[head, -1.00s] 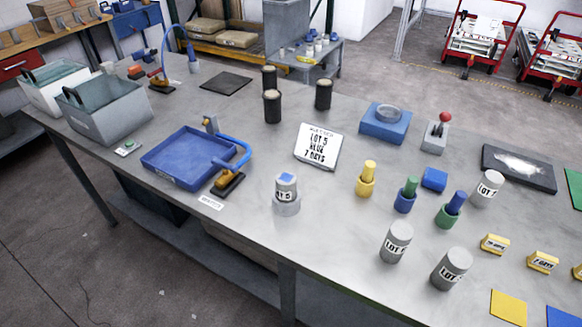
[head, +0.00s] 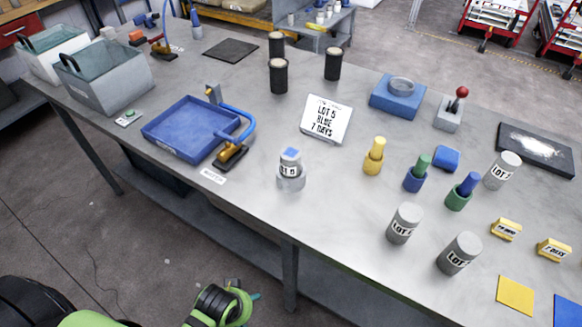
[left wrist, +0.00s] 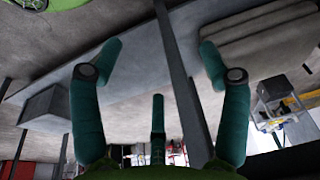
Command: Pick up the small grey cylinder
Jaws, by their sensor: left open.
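Grey cylinders with LOT labels stand upright on the metal table (head: 330,210): one at the front (head: 404,223), another at the front right (head: 459,254) and one farther back (head: 502,170). A smaller labelled grey cylinder with a blue top (head: 289,162) sits in a pale round holder (head: 291,183) near the front edge. My left gripper's green and teal fingers (left wrist: 160,55) are spread open and empty in the left wrist view, facing the underside of the table area. Part of my left arm shows low in the head view, below the table's front edge, apart from every cylinder. My right gripper is out of view.
The table leg (head: 289,275) stands close to my left arm.

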